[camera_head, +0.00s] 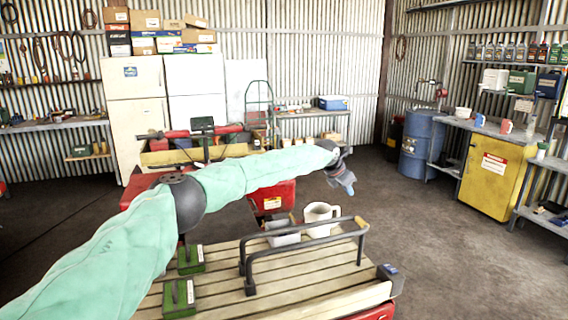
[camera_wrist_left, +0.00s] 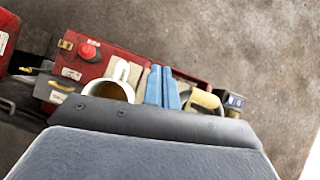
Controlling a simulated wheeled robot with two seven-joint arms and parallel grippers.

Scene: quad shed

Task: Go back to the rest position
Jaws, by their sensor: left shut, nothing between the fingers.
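My left arm, in a pale green sleeve, reaches from the lower left across the head view. My left gripper (camera_head: 346,185) is at its end, above and to the right of the white mug (camera_head: 321,217), apart from it. Its blue fingertips (camera_wrist_left: 163,88) are shut together with nothing between them, hanging above the wooden slatted rack (camera_head: 330,285) area in the wrist view. The mug's open top also shows there (camera_wrist_left: 107,91), left of the fingers. My right gripper is in neither view.
On the rack are a light grey container (camera_head: 283,234), dark metal rails (camera_head: 305,252) and green blocks (camera_head: 179,298). A red quad body (camera_head: 272,198) lies behind. A yellow cabinet (camera_head: 492,172) and blue barrel (camera_head: 421,140) stand right. Open floor (camera_head: 430,240) lies right of the rack.

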